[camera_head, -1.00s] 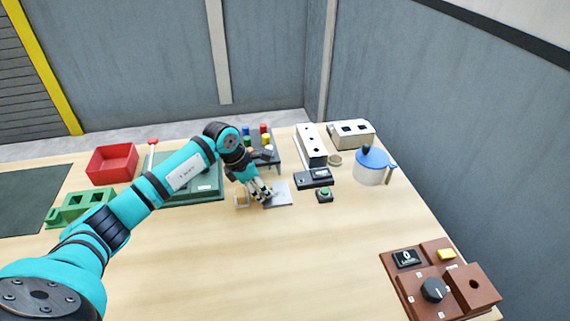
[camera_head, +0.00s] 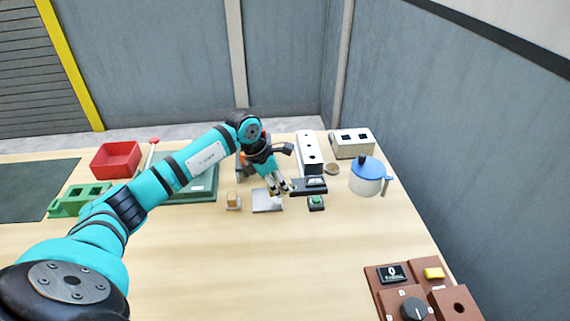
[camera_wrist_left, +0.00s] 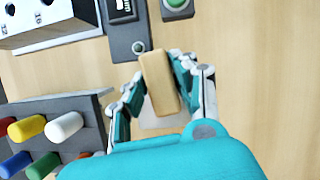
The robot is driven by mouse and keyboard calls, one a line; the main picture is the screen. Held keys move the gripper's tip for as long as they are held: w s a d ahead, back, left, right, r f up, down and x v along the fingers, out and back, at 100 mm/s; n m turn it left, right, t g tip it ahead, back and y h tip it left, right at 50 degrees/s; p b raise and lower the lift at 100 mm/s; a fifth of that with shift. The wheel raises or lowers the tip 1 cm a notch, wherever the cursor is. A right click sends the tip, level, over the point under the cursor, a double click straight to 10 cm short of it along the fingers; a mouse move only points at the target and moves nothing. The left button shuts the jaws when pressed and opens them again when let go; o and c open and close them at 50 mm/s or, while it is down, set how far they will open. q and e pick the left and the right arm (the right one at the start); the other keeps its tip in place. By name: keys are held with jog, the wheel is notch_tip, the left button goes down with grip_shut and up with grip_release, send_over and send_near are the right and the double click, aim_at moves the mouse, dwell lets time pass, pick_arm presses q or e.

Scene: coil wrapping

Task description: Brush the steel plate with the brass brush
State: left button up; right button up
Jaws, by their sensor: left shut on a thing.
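The steel plate (camera_head: 266,207) is a flat light-grey square on the table. My left gripper (camera_head: 279,189) is over the plate's right part, near its far right corner. In the left wrist view my left gripper (camera_wrist_left: 157,85) is shut on a tan wooden block (camera_wrist_left: 158,82), which looks like the brush's back. Its bristles are hidden, so I cannot tell whether they touch the plate. Part of the plate (camera_wrist_left: 165,121) shows below the block there. A small tan block (camera_head: 232,199) on a pale base stands left of the plate. My right gripper is not in view.
A dark device (camera_head: 312,185) and a green button box (camera_head: 316,203) sit close right of the plate. A rack of coloured pegs (camera_wrist_left: 42,136) shows in the wrist view. A blue-lidded jug (camera_head: 367,180) stands further right.

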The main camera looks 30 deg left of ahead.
pick_arm(q)
jog(key=shift+p+v, duration=0.35)
jog(key=shift+v, duration=0.7)
jog(key=shift+w+r, duration=0.1)
jog(key=shift+r, duration=0.35)
notch_tip(320, 180, up, 2)
jog(key=shift+w+d+r+p, duration=0.1)
jog(key=shift+w+d+p, duration=0.05)
jog(key=shift+p, duration=0.6)
jog(key=shift+r, duration=0.2)
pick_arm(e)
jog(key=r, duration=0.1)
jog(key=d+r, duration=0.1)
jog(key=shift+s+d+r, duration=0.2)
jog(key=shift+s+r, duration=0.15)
